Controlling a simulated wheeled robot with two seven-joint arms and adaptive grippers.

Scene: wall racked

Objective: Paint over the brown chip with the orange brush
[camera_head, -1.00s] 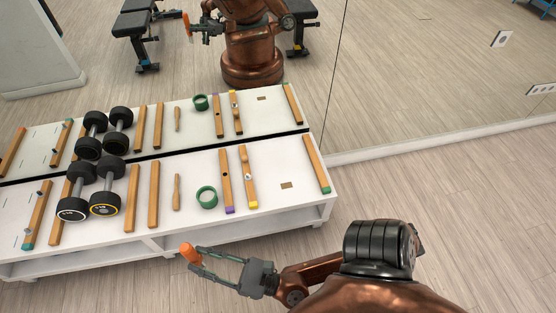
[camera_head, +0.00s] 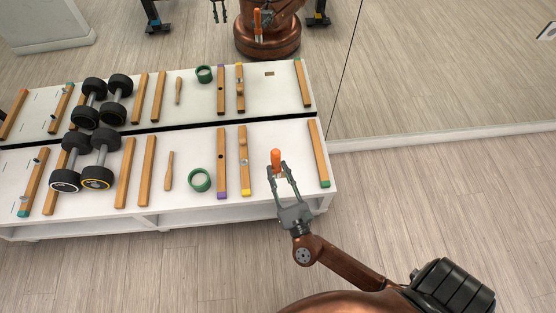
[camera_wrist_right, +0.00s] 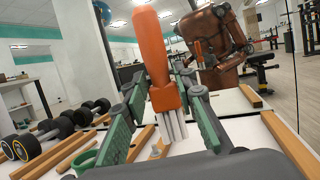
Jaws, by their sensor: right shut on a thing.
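My right gripper (camera_head: 284,186) is shut on the orange brush (camera_head: 276,160) above the right part of the white bench. In the right wrist view the brush (camera_wrist_right: 156,55) stands roughly upright between the fingers (camera_wrist_right: 165,108), handle up and pale bristles down. I cannot tell whether the bristles touch the bench. The brown chip lies on the bench top, hidden behind the brush and gripper now; only its mirror reflection (camera_head: 269,73) shows. My left gripper is out of view, except perhaps as a reflection at the top.
The white bench (camera_head: 295,140) stands against a mirror (camera_head: 430,60). A yellow-ended wooden bar (camera_head: 244,170) lies left of the brush, a green-ended one (camera_head: 319,155) right. A green ring (camera_head: 200,180), a wooden stick (camera_head: 169,172) and dumbbells (camera_head: 98,165) are farther left.

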